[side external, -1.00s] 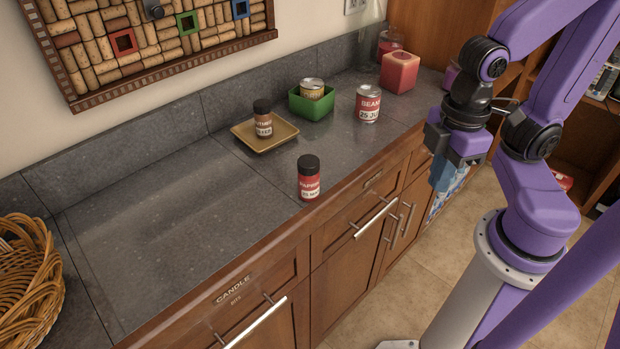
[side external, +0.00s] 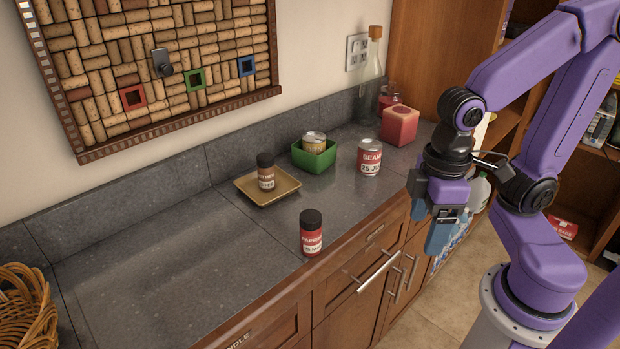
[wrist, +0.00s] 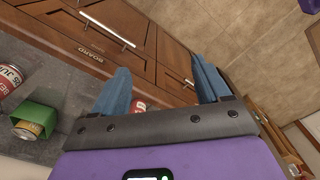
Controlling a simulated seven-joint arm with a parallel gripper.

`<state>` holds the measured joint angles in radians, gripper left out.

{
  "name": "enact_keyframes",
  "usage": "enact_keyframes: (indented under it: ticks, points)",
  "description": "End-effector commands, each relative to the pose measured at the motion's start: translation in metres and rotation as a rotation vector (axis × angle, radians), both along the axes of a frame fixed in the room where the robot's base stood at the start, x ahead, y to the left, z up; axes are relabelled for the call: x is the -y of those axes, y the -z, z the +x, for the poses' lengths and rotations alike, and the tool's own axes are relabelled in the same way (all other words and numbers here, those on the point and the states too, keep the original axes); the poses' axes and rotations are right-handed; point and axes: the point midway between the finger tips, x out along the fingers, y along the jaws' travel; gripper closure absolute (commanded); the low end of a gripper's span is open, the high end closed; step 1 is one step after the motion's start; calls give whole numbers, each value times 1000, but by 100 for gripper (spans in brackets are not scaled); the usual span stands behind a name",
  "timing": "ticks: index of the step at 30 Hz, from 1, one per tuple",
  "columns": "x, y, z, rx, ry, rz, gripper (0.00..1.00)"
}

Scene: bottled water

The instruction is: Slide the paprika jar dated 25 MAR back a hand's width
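The paprika jar (side external: 311,235) stands upright on the grey counter near its front edge in the side view. It has a black lid and a red and white label; the date is too small to read surely. My gripper (side external: 428,225) is right of the jar, out beyond the counter's front edge, and touches nothing visible. In the wrist view my gripper (wrist: 160,88) has its two blue fingers wide apart with nothing held. A small red and white patch shows beside the left finger there, mostly hidden; I cannot tell what it belongs to.
A dark-lidded jar (side external: 265,172) stands on a tan tray (side external: 283,193) behind the paprika jar. A green bowl (side external: 314,160) holds a can.

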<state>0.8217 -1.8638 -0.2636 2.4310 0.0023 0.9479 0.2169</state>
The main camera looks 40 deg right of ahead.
Motion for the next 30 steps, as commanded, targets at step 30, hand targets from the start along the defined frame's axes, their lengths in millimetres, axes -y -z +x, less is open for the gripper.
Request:
enact_keyframes:
  ticks: [30]
  points:
    - [-72,-57,184,-37,2038,-13,24]
